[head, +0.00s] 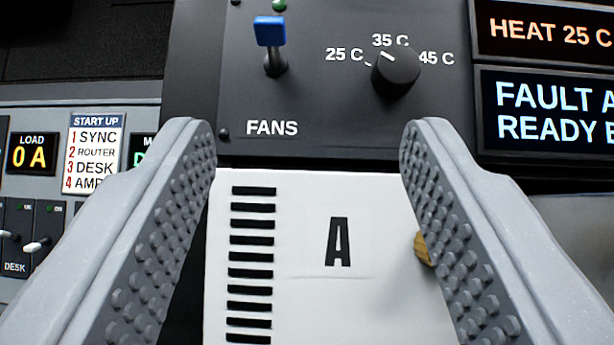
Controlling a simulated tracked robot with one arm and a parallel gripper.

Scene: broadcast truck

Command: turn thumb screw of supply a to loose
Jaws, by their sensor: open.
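Supply A (300,205) is a white front panel with a black letter A and a column of dark vent slots on its left. A brass-coloured thumb screw (423,248) shows at the panel's right side. It is mostly hidden behind the right finger of my gripper. My gripper (308,140) is open and empty, its two grey studded fingers spread wide in front of the panel. The letter A lies between the fingers. I cannot tell whether the right finger touches the screw or how tight the screw is.
Above is a dark panel with a blue-tipped FANS switch (271,45) and a black temperature knob (396,70). Displays at the right read HEAT 25 C (548,31) and a partly cut-off FAULT message (545,108). A START UP card (94,152) and LOAD display (33,153) are at left.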

